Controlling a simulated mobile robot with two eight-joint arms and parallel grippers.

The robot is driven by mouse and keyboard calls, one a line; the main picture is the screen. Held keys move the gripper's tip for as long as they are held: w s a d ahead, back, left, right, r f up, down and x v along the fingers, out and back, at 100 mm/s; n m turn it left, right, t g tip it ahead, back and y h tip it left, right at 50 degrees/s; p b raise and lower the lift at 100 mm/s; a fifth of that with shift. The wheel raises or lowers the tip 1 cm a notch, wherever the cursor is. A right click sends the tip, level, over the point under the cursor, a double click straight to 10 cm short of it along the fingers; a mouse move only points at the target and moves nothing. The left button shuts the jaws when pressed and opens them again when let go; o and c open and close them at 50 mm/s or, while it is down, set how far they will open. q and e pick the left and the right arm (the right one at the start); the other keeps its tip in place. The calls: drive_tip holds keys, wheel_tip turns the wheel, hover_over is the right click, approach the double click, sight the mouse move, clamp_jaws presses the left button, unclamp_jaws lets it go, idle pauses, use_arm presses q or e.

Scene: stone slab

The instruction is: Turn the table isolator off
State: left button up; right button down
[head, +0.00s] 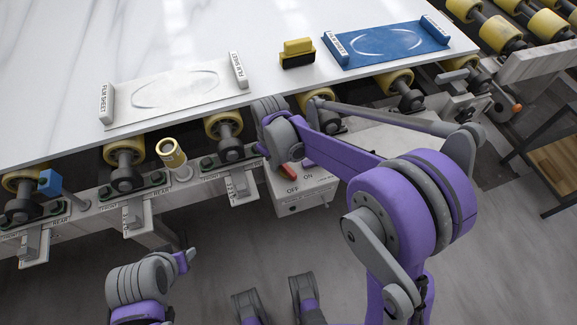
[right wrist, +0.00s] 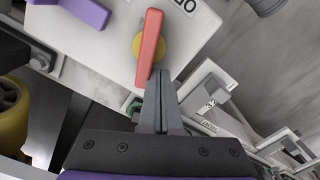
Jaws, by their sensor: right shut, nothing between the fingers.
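The table isolator is a light grey box (head: 304,199) under the slab's front edge, marked OFF and ON. Its red handle (head: 289,171) shows partly behind my right arm. In the right wrist view the red handle (right wrist: 151,45) sits across a yellow disc (right wrist: 137,46) on the box face (right wrist: 190,42). My right gripper (right wrist: 163,76) is shut and empty, its fingertips beside the handle's lower end, on its right. I cannot tell whether they touch. In the head view its fingertips are hidden. My left gripper (head: 184,260) is low at the left, away from the box; its jaws are unclear.
A white stone slab (head: 200,30) lies on yellow rollers (head: 224,126). On it are a white film sheet (head: 172,92), a yellow-black block (head: 297,54) and a blue panel (head: 385,45). Clamps and a blue-tipped post (head: 50,183) line the front edge. The floor below is open.

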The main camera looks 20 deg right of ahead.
drive_tip(key=shift+w+d, duration=0.15)
drive_tip(key=shift+w, duration=0.1)
wheel_tip(320, 180, up, 8)
drive_tip(key=p, duration=0.5)
idle(0.5)
drive_tip(key=s+d+r+m+t+p, duration=0.1)
drive_tip(key=s+d+r+m+p, duration=0.1)
drive_tip(key=s, duration=0.4)
drive_tip(key=s+d+r+m+t+p, duration=0.2)
drive_tip(key=s+d+r, duration=0.1)
drive_tip(key=s+r, duration=0.2)
drive_tip(key=s+d+r+m+t+p, duration=0.2)
drive_tip(key=s+r, duration=0.1)
drive_tip(key=s, duration=0.5)
drive_tip(key=shift+s+d+r, duration=0.25)
drive_tip(key=shift+r, duration=0.1)
